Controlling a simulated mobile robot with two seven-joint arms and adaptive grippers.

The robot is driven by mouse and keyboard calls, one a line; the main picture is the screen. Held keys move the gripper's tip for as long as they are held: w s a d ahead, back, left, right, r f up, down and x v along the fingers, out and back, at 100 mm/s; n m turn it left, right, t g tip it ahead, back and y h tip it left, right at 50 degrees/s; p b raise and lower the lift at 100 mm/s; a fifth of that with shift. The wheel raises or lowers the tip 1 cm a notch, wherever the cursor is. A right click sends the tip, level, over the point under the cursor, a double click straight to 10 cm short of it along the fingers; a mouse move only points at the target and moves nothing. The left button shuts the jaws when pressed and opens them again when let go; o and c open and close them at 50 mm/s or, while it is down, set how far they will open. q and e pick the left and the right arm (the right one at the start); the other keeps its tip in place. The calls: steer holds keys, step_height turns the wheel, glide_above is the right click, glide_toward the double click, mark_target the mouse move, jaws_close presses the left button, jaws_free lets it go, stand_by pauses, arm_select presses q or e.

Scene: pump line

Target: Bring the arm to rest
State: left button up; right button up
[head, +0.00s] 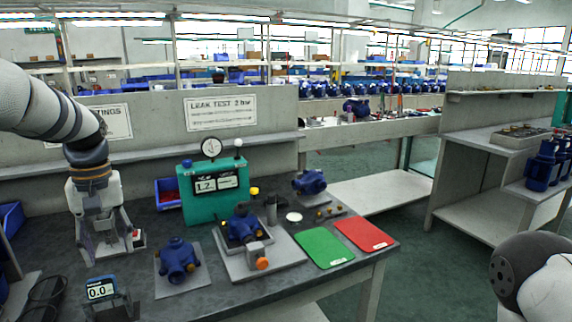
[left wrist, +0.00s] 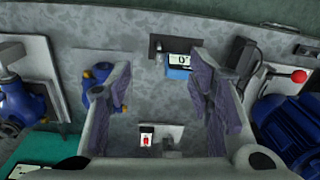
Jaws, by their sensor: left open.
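My left arm (head: 45,108) comes in from the left and bends down over the left end of the grey bench (head: 212,282). My left gripper (head: 107,252) points down, open, with nothing between its fingers. In the left wrist view its two spread fingers (left wrist: 158,95) show with bare bench between them. A small white block with a red button (left wrist: 147,140) shows low between the fingers. Part of my right arm (head: 530,275) shows at the lower right; its gripper is out of view.
A small meter (head: 100,289) stands in front of the left gripper. A blue pump (head: 177,258) on a grey plate is to its right. Beyond are a teal leak tester (head: 208,205), another blue pump in a fixture (head: 240,228), a green mat (head: 323,247) and a red mat (head: 364,234).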

arm_select(q)
steer(key=s+d+f+m, duration=0.15)
steer(key=s+f, duration=0.25)
steer(key=f, duration=0.4)
steer(key=s+d+f+m, duration=0.1)
steer(key=s+d+f, duration=0.3)
steer(key=f, duration=0.5)
steer(key=s+d+f+m, duration=0.1)
steer(key=s+f, duration=0.4)
steer(key=f, duration=0.3)
steer(key=s+d+f+m, duration=0.1)
steer(key=s+d, duration=0.3)
steer(key=s, duration=0.8)
steer(key=s+d+f+m+g, duration=0.1)
steer(key=s+d+f+m, duration=0.1)
steer(key=s, duration=1.1)
steer(key=shift+s+d+f, duration=0.25)
steer(key=shift+d+f, duration=0.65)
steer(key=shift+d, duration=0.05)
